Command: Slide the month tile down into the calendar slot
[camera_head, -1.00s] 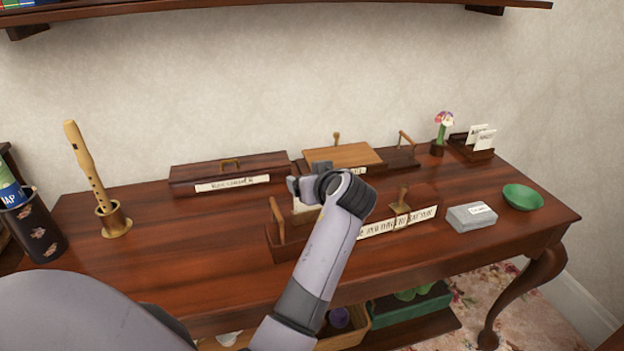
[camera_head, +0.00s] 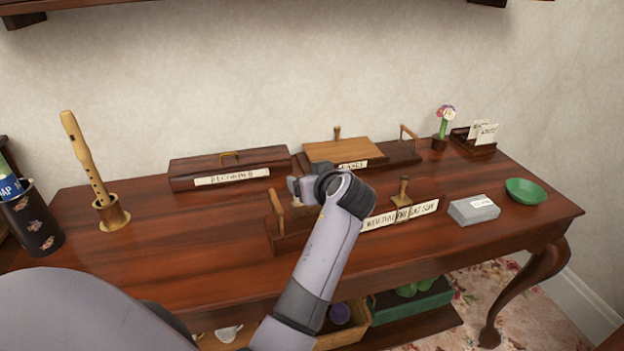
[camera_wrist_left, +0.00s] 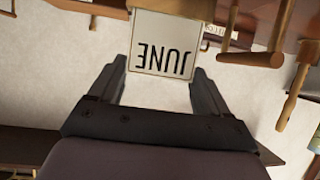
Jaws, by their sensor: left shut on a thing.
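The month tile (camera_wrist_left: 162,43) is a cream plate reading JUNE, upside down in the left wrist view. My left gripper (camera_wrist_left: 163,72) is shut on it, one finger at each side edge. In the head view my left gripper (camera_head: 303,188) is above the left part of a low dark wooden calendar holder (camera_head: 287,243), just right of its light wooden post (camera_head: 278,211). My forearm hides most of the tile and holder there, so I cannot tell whether the tile is in the slot. My right gripper is not in view.
A long lettered strip (camera_head: 378,221) and a small wooden post (camera_head: 403,190) stand right of my wrist. Behind are a dark labelled box (camera_head: 228,168) and a wooden-lidded box (camera_head: 345,150). A grey box (camera_head: 474,210) and green bowl (camera_head: 525,190) sit right.

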